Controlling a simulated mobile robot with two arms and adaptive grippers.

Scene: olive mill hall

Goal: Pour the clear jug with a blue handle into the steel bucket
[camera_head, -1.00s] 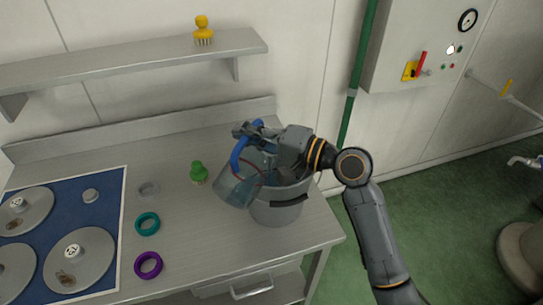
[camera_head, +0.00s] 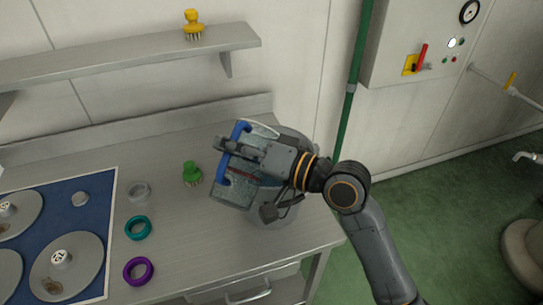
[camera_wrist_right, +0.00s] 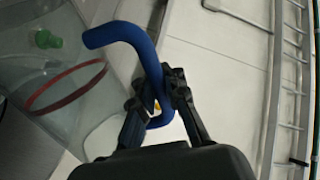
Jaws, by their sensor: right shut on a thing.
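The clear jug (camera_head: 232,193) is held up at the bucket, with its blue handle (camera_head: 239,132) in my right gripper (camera_head: 226,155). The right wrist view shows the fingers (camera_wrist_right: 160,92) shut around the blue handle (camera_wrist_right: 133,36), and the clear jug wall (camera_wrist_right: 85,115) with a red band. The jug is tilted; whether liquid flows from it I cannot tell. The steel bucket (camera_head: 262,233) stands on the bench near its right end, mostly hidden behind the jug and my right arm. My left gripper is not in view.
On the steel bench (camera_head: 190,240) lie a green brush (camera_head: 192,173), a teal ring (camera_head: 137,217), a purple ring (camera_head: 138,260) and a grey ring (camera_head: 139,187). A blue mat (camera_head: 88,217) with steel discs is at left. A shelf (camera_head: 130,61) with a yellow brush (camera_head: 193,28) hangs above.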

